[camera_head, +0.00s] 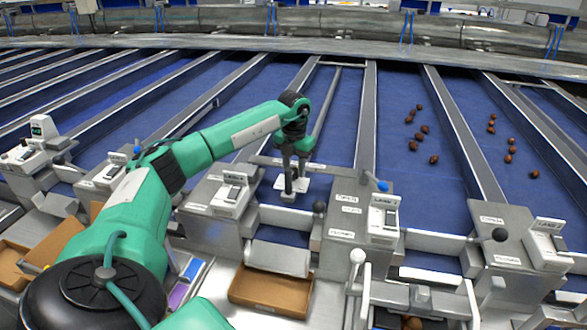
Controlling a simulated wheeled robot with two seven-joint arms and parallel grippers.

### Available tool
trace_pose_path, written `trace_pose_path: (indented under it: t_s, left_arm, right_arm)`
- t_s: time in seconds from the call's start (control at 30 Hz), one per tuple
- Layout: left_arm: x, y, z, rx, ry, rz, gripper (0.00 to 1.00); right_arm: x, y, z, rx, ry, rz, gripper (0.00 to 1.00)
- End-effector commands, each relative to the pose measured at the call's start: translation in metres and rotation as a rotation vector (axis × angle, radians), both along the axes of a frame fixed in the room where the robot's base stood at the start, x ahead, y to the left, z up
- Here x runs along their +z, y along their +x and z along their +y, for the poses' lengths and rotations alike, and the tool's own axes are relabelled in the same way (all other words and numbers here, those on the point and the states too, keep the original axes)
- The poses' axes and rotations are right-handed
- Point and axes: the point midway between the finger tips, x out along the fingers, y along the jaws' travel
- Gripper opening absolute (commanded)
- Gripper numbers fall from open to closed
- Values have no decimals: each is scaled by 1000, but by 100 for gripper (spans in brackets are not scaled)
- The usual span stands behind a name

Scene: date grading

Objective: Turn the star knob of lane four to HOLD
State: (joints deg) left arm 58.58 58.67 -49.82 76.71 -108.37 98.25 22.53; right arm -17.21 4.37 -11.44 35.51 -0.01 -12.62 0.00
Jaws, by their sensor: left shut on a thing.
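My left arm reaches in from the lower left across the front of the lanes. Its gripper (289,190) points down at the front end of a blue lane, between two grey control housings. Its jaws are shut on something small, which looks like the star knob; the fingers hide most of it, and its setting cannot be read. A pale flat piece (313,184) shows beside the fingers. A housing with a white switch box (232,190) stands left of the gripper. Another housing (345,222) with small labels stands to its right. The lane numbers are too small to read surely. My right gripper is not in view.
A black ball knob (320,207) and a blue-tipped lever (383,186) stand close right of the gripper. A white ball lever (357,257) rises nearer. A brown tray (270,290) sits below. Several dates (423,129) lie on lanes at right. Metal dividers separate the lanes.

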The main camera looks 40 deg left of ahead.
Motion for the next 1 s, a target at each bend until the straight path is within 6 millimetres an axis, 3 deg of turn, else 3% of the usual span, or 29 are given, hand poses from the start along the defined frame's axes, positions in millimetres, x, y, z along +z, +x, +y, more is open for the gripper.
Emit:
trace_pose_path:
  t_s: [0.6,1.0]
  left_arm:
    - [1,1,-1,-578,1,-6,14]
    - [2,0,-2,-861,1,-7,14]
  right_arm:
    - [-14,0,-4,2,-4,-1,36]
    - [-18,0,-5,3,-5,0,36]
